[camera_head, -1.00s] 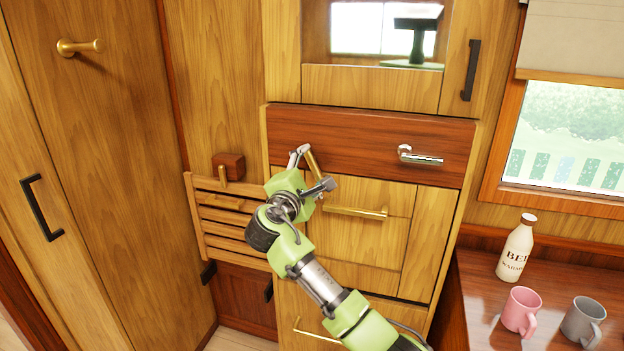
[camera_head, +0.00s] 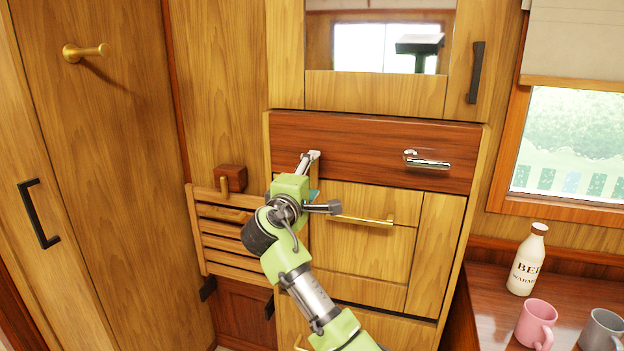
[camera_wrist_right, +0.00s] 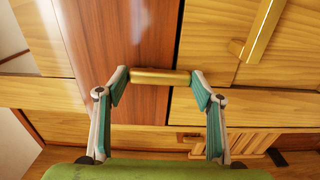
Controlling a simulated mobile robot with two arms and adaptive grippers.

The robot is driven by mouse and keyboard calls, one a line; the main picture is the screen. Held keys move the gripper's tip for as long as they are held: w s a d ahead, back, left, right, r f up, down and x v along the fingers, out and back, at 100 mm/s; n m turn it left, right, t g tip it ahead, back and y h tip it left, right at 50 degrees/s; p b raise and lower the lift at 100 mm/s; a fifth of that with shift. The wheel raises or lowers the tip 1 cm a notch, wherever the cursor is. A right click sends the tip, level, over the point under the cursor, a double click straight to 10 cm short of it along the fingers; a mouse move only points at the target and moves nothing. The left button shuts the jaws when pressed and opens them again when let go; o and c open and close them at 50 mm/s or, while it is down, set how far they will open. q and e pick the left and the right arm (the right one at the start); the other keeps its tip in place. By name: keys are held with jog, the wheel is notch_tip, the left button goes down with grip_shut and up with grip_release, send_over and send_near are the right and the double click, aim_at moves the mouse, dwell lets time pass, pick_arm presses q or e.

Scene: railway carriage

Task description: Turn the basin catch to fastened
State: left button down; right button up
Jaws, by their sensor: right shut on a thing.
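The basin catch (camera_wrist_right: 160,77) is a short brass bar in the right wrist view. It lies across the edge of the dark red-brown panel, between the two fingertips of my right gripper. My right gripper (camera_head: 310,157) is shut on the catch, one finger at each end. In the head view the gripper is at the lower left of the red-brown basin panel (camera_head: 365,150), and the catch is hidden behind it. My left gripper is not in view.
A silver lever handle (camera_head: 427,161) is on the panel's right. A brass bar handle (camera_head: 362,221) is on the door below. A slatted wooden rack (camera_head: 225,228) is at the left. A bottle (camera_head: 527,260), pink mug (camera_head: 536,324) and grey mug (camera_head: 602,331) stand at the right.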

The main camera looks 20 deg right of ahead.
jog(key=shift+f, duration=0.1)
jog(key=o, duration=1.1)
jog(key=v, duration=1.2)
